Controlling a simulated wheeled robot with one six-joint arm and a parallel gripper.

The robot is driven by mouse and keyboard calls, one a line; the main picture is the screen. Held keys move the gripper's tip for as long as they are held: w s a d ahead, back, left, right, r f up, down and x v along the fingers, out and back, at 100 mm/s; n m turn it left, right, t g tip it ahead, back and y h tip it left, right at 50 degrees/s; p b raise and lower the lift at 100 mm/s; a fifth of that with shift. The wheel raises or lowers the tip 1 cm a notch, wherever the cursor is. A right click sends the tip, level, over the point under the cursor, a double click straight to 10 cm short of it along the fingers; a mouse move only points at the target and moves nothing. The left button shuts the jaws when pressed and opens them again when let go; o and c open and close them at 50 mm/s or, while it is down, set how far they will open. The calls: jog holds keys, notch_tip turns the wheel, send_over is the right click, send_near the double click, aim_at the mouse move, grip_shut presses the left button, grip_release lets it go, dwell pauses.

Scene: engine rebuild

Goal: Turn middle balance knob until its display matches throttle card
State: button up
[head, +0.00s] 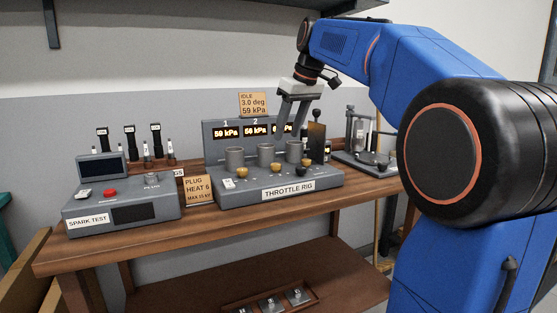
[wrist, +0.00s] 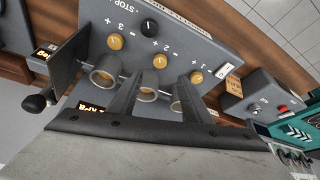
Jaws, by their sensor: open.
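The throttle rig (head: 225,200) is a grey console on the bench. Its middle yellow knob (head: 276,169) sits in front of the middle grey cup; it also shows in the wrist view (wrist: 159,61). The display marked 2 (head: 255,130) glows orange in kPa; its last digit is too small to read surely. The throttle card (head: 253,103) above reads IDLE, 3.0 deg, 59 kPa. My gripper (head: 291,130) is open and empty, above and behind the knobs, partly covering the third display. In the wrist view its fingers (wrist: 161,76) straddle the middle cup, apart from the middle knob.
Yellow knobs flank the middle one, left (head: 243,171) and right (head: 306,162), with a black knob (head: 297,171) close by. The spark test box (head: 120,208) and plug card (head: 197,190) are left.

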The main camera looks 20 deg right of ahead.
aim_at(277, 164)
jog(key=x, duration=1.1)
jog(key=shift+c, duration=0.4)
jog(key=shift+s, duration=0.1)
jog(key=c, duration=1)
